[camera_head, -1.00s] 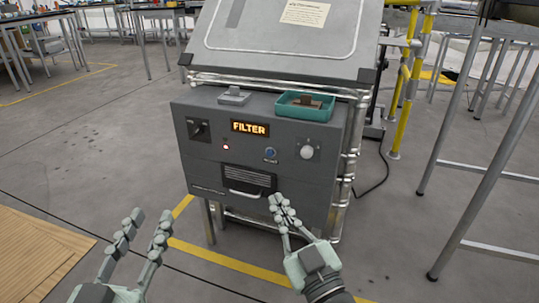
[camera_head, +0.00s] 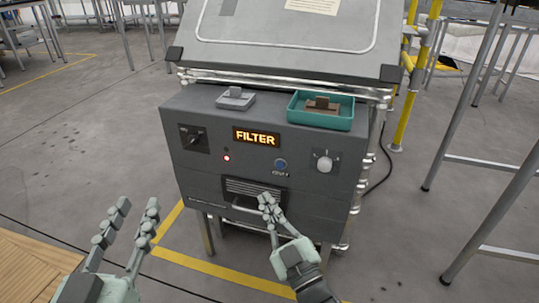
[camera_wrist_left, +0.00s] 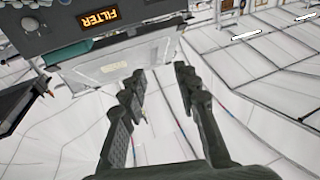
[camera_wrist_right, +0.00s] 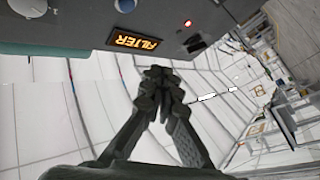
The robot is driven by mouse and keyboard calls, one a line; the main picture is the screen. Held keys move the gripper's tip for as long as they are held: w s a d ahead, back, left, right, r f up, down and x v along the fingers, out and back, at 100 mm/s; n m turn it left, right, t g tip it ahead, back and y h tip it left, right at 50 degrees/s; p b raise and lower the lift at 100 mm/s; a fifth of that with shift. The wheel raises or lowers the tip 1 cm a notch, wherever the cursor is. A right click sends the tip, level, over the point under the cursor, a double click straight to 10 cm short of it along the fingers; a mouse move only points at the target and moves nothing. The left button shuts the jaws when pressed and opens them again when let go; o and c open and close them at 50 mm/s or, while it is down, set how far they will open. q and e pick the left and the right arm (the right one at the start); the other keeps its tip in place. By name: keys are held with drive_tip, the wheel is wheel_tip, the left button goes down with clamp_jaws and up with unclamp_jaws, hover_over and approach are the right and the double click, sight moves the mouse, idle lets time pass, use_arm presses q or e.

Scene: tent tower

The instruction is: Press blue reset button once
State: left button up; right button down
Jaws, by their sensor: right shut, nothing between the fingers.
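The blue reset button (camera_head: 280,164) sits on the front panel of a grey machine (camera_head: 190,190), right of the centre and under the lit FILTER display (camera_head: 256,137). It also shows in the right wrist view (camera_wrist_right: 125,5), at the top edge. My right gripper (camera_head: 268,201) is shut and empty. In the head view its fingertips appear below the button, near the vent and handle; I cannot tell whether they touch the panel. My left gripper (camera_head: 132,215) is open and empty, low at the left, apart from the machine. It shows open in the left wrist view (camera_wrist_left: 158,78).
A white knob (camera_head: 324,165) is right of the button, and a red light (camera_head: 227,158) and black switch (camera_head: 193,137) are left. A teal tray (camera_head: 321,120) and a grey block (camera_head: 236,98) sit on top. A wooden surface (camera_head: 25,270) is at lower left.

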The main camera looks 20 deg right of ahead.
sight(280, 166)
use_arm(q)
drive_tip(key=shift+w, duration=0.2)
use_arm(e)
drive_tip(key=shift+w, duration=0.2)
use_arm(q)
drive_tip(key=shift+s, duration=0.1)
drive_tip(key=shift+r, duration=0.15)
